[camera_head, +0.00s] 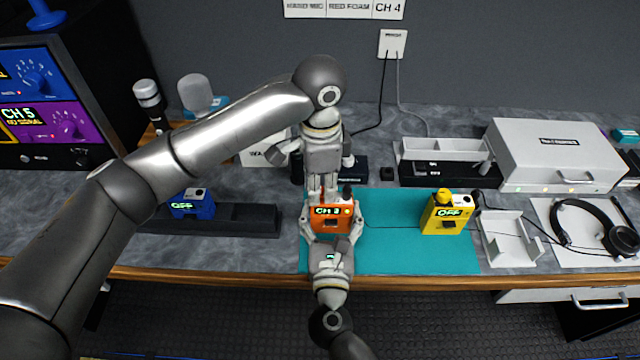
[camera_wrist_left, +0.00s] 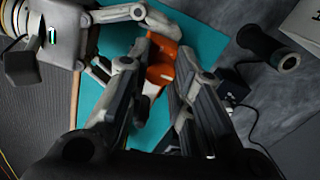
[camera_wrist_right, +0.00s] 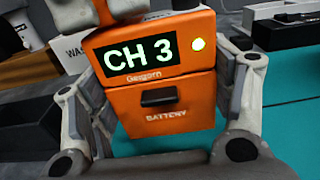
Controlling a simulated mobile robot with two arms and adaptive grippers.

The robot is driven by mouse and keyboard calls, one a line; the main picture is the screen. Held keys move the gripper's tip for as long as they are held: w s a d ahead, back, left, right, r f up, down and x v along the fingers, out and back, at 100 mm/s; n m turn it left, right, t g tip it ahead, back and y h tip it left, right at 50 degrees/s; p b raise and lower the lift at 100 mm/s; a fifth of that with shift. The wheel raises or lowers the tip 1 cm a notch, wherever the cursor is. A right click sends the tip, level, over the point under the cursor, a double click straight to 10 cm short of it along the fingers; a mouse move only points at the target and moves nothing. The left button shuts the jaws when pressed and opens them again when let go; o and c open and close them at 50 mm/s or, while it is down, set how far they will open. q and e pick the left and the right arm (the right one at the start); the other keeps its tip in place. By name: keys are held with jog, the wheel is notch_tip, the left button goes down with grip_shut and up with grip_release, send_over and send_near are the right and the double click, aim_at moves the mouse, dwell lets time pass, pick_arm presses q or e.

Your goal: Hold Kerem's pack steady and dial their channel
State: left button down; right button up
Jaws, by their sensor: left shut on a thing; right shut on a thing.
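An orange pack (camera_head: 331,217) stands on the teal mat (camera_head: 388,252) in the head view, its display reading CH 3. In the right wrist view the orange pack (camera_wrist_right: 160,95) shows CH 3, a lit yellow-green lamp and a battery door. My right gripper (camera_head: 332,238) is shut around its sides from the front. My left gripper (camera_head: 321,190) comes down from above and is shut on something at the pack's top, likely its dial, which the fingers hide. In the left wrist view the orange pack (camera_wrist_left: 162,70) shows between the fingers.
A yellow pack (camera_head: 447,213) reading OFF stands on the mat's right. A blue pack (camera_head: 192,205) reading OFF sits in a black tray (camera_head: 248,218) at left. Wall cards read RED FOAM and CH 4 (camera_head: 388,9). A monitor (camera_head: 45,110) reads CH 5. Headphones (camera_head: 600,228) lie at right.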

pick_arm(q)
jog(key=shift+r, duration=0.1)
jog(key=c, duration=1.5)
grip_release()
notch_tip(320, 180, up, 12)
pick_arm(e)
jog(key=o, duration=1.2)
jog(key=shift+o, duration=0.2)
